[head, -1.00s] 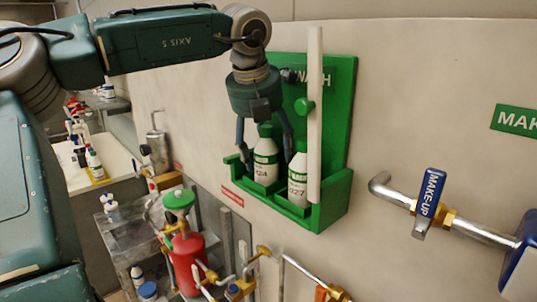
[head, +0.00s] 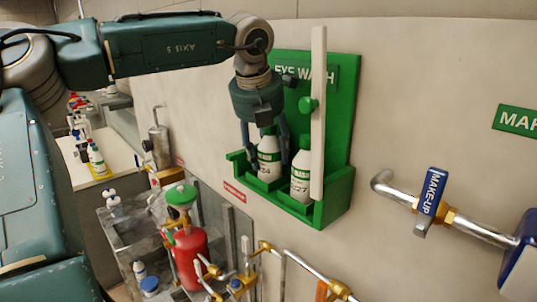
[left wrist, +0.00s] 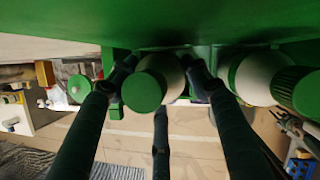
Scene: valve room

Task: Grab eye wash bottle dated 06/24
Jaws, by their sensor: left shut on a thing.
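My left gripper (head: 265,148) reaches down from above into the green eye wash station (head: 335,208) on the wall. It is shut on the left eye wash bottle (head: 268,168), a white bottle with a green label and cap, standing upright in the holder. In the left wrist view the fingers lie on both sides of this bottle's green cap (left wrist: 143,92). Its date is too small to read fully. The right eye wash bottle (head: 301,178) stands beside it, and its label seems to end in 27. My right gripper is not in view.
A make-up valve (head: 430,203) and pipe are on the wall at right. A red cylinder (head: 188,255) and pipework stand below left.

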